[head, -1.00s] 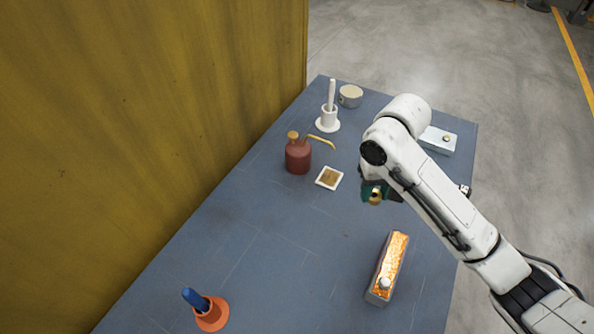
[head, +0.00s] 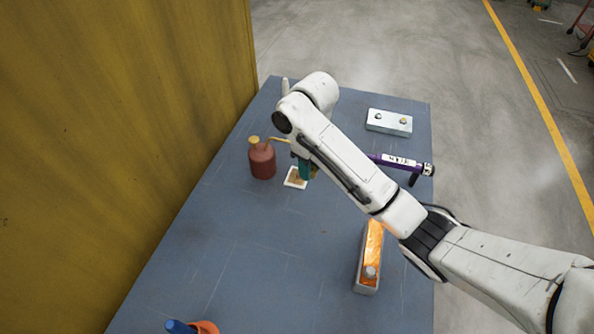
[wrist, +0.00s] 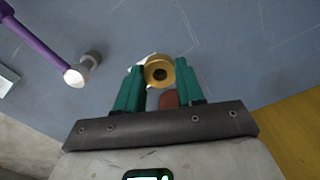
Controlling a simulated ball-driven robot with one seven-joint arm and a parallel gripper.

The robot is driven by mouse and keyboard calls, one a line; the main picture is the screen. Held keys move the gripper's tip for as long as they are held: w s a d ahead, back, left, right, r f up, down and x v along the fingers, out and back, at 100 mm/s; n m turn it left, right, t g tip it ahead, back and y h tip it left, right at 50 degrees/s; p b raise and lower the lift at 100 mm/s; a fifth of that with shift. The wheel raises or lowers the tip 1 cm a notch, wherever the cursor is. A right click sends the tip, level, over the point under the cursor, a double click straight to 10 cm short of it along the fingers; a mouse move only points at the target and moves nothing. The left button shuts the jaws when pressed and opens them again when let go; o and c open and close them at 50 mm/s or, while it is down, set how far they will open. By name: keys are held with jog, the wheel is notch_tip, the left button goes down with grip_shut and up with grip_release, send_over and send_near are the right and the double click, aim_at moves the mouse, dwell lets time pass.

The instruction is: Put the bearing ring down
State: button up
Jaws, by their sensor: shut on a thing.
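In the head view my gripper (head: 304,168) points down at the right edge of a small white square dish with a tan middle (head: 295,179). The arm and fingers mostly hide the ring there. I cannot tell whether the ring touches the dish or the table.
A dark red bottle (head: 262,161) with a spout stands just left of the dish. A purple tool (head: 398,161) lies right, behind my arm. A grey box with orange contents (head: 366,285) is nearer. A pale two-knobbed box (head: 389,123) sits far right. The left-centre blue table (head: 250,235) is clear.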

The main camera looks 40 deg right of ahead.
jog(key=b, duration=0.5)
send_over(298, 177)
jog(key=s, duration=0.1)
notch_tip(298, 177, down, 6)
jog(key=shift+a+r, duration=0.1)
jog(key=shift+a, duration=0.05)
jog(key=shift+w+f, duration=0.2)
jog(key=shift+f, duration=0.15)
jog(key=shift+w+f, duration=0.3)
jog(key=shift+f, duration=0.1)
jog(key=shift+w+f+p, duration=0.1)
jog(key=shift+f+p, duration=0.2)
jog(key=shift+f, duration=1.35)
jog(key=shift+f, duration=0.15)
jog(key=o, duration=1.1)
